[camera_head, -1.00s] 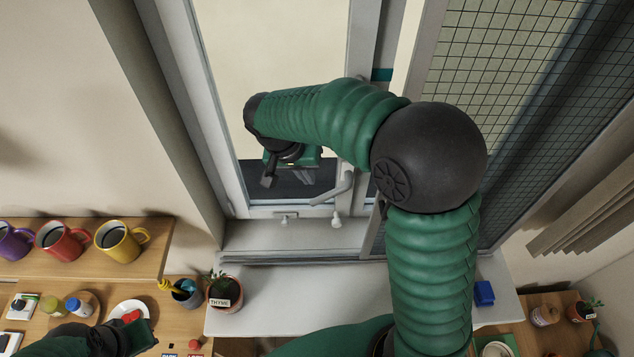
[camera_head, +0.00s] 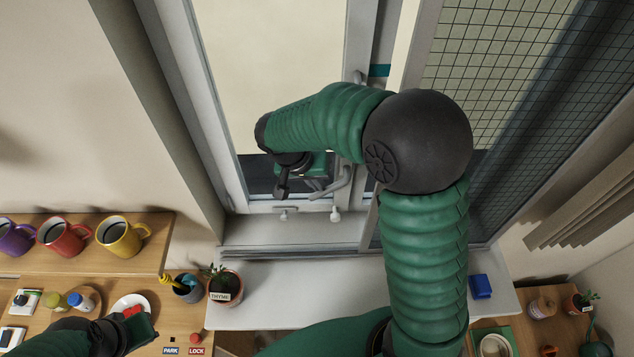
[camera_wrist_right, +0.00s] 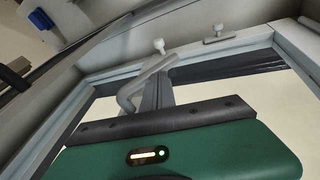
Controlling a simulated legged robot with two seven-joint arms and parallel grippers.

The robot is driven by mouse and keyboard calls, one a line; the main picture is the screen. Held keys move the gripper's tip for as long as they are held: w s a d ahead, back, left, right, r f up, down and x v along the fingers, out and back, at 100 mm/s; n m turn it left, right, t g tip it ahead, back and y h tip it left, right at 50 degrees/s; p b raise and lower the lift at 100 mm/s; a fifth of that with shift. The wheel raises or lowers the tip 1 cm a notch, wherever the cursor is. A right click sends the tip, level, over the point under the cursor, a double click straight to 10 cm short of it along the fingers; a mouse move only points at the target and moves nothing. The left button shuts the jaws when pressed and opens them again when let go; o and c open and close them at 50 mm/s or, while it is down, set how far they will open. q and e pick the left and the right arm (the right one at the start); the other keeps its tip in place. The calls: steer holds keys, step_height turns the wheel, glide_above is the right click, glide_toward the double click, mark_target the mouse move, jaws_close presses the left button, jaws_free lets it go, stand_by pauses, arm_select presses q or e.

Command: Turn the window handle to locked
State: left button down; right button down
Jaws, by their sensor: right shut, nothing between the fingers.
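The window handle (camera_head: 334,187) is a grey bent lever on the lower right of the window frame. It slants from upper right down to lower left. My right gripper (camera_head: 317,185) is shut and empty just left of the handle; I cannot tell whether they touch. In the right wrist view the handle (camera_wrist_right: 147,84) shows beyond my green gripper body, with the dark grey fingers (camera_wrist_right: 157,94) close beside it. The handle's fixing to the frame is partly hidden. My left gripper (camera_head: 135,326) is low at the left, over the wooden counter, and its jaws are unclear.
A white knob (camera_head: 335,214) and a small latch (camera_head: 288,213) sit on the lower frame. A thyme pot (camera_head: 224,288) and a blue block (camera_head: 480,287) stand on the sill (camera_head: 330,300). A mesh screen (camera_head: 500,80) is at the right. Mugs stand on the left shelf.

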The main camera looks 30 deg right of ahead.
mark_target(318, 193)
steer(key=shift+f, duration=0.15)
steer(key=shift+f+g+h+b, duration=0.3)
steer(key=shift+h+b, duration=0.1)
steer(key=shift+b, duration=0.4)
steer(key=f+h+b, duration=0.1)
steer(key=b, duration=0.1)
steer(key=f+g+h+b, duration=0.1)
steer(key=h+b, duration=0.1)
steer(key=shift+s+d+f+n+g+b, duration=0.1)
steer(key=shift+d+f+n+g+b, duration=0.1)
steer(key=shift+f+n+g+b, duration=0.1)
steer(key=shift+s+d+f+g+h+b, duration=0.1)
steer(key=shift+d+f+g+h+b, duration=0.15)
steer(key=shift+h+b, duration=0.3)
steer(key=shift+s+d+f+g+h+b, duration=0.1)
steer(key=shift+f+g+h+b, duration=0.25)
steer(key=shift+h+b, duration=0.15)
steer(key=shift+s+d+f+n+g+h+b, duration=0.25)
steer(key=shift+d+g+h+b, duration=0.15)
steer(key=shift+h, duration=0.35)
steer(key=shift+s+d+f+n+g+h+b, duration=0.15)
steer(key=shift+d+f+g+h+b, duration=0.1)
steer(key=shift+h+b, duration=0.35)
steer(key=shift+r, duration=0.1)
steer(key=shift+d, duration=0.1)
